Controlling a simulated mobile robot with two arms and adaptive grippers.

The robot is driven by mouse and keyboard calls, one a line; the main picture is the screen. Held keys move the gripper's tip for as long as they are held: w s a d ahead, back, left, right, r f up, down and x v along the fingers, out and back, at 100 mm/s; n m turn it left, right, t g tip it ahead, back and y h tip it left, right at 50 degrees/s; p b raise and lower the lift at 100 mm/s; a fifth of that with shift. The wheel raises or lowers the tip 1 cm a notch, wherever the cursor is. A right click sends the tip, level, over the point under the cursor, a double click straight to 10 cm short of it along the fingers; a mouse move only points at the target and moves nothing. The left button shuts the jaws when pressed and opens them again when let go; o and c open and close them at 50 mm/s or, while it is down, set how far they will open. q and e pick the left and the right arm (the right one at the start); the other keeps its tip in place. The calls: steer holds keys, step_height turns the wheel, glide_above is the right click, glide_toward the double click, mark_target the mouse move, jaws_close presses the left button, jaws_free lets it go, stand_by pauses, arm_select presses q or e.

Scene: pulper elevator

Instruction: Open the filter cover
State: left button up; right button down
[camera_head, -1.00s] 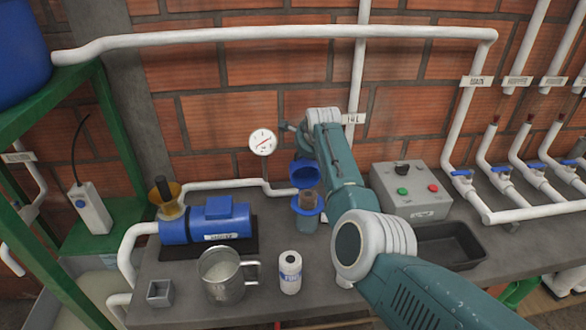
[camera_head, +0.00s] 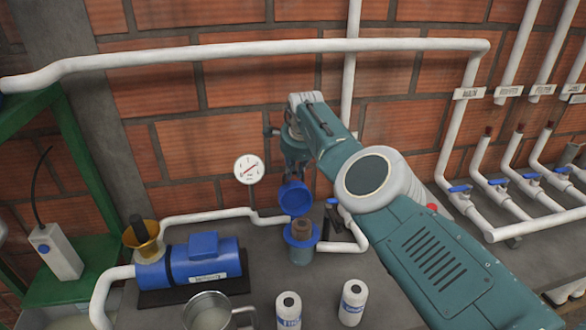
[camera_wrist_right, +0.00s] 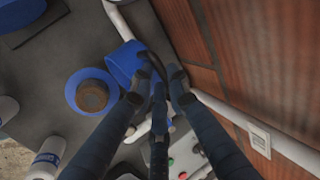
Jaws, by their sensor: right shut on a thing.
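The filter (camera_head: 301,243) stands on the grey bench, with a blue collar and a brown core showing in its open top. Its blue cover (camera_head: 294,200) is tipped up behind the opening, its hollow side facing my head camera. My right gripper (camera_head: 294,172) is shut on the cover from above and behind. In the right wrist view, the gripper's fingers (camera_wrist_right: 157,88) are at the edge of the cover (camera_wrist_right: 122,62), beside the filter (camera_wrist_right: 91,93) with its brown core. Whether a hinge joins them cannot be seen. My left gripper is out of view.
A blue pump (camera_head: 202,258) stands left of the filter. A metal mug (camera_head: 207,311) and two white bottles (camera_head: 289,308) (camera_head: 352,303) are in front. A round gauge (camera_head: 249,170) and pipes (camera_head: 240,50) are close behind. Blue-handled valves (camera_head: 497,183) line the right.

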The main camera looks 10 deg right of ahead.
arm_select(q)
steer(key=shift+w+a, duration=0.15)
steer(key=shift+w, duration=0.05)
arm_select(e)
steer(key=shift+w+d+r, duration=0.35)
steer(key=shift+w+r, duration=0.15)
steer(key=shift+r, duration=0.2)
steer(key=c, duration=1.7)
jaws_free()
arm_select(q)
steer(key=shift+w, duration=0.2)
arm_select(e)
steer(key=shift+s, duration=0.1)
steer(key=shift+f, duration=0.3)
steer(key=shift+s+a, duration=0.1)
steer(key=shift+s, duration=0.05)
steer(key=shift+a+f, duration=0.1)
